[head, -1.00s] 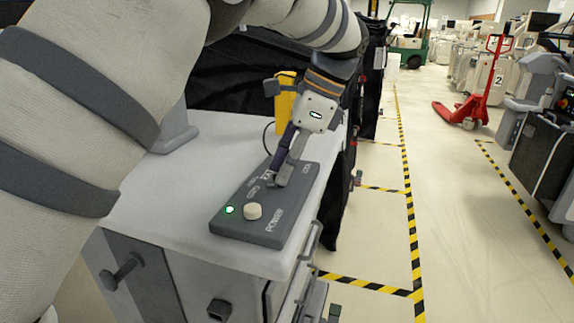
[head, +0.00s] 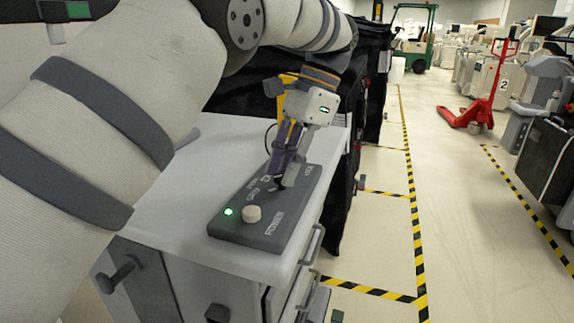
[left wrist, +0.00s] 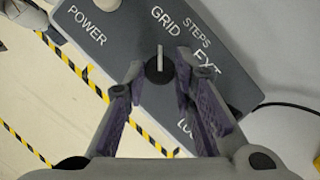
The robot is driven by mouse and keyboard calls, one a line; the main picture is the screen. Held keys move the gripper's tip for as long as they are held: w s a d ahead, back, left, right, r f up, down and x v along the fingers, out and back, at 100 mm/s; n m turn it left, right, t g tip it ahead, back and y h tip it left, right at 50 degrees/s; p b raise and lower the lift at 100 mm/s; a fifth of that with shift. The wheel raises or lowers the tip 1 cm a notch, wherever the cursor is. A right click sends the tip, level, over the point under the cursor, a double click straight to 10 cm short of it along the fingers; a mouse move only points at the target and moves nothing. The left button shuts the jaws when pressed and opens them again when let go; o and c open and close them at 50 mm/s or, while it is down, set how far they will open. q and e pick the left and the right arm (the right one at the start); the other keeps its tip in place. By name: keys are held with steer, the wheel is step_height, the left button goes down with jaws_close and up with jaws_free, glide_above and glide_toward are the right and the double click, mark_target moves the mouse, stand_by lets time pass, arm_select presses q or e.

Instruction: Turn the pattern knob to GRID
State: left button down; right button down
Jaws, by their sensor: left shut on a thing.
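A dark grey control box (head: 283,232) lies on the white cart top. Its pattern knob (left wrist: 159,69) is a dark round knob with a pale pointer bar. In the left wrist view the bar points up the picture, toward the GRID label (left wrist: 166,19). STEPS (left wrist: 196,35) and a partly hidden EXT label lie to the right. My left gripper (head: 279,182) reaches down onto the box. In the left wrist view its purple-padded fingers (left wrist: 160,85) are on either side of the knob, shut on it. My right gripper is not in view.
A cream power knob (head: 251,214) and a lit green lamp (head: 228,212) sit at the box's near end. A yellow object (head: 287,105) stands behind the gripper. The white cart top (head: 225,150) is clear left of the box. A red pallet jack (head: 482,100) stands across the aisle.

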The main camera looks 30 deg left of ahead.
arm_select(q)
steer(key=c, duration=1.3)
jaws_free()
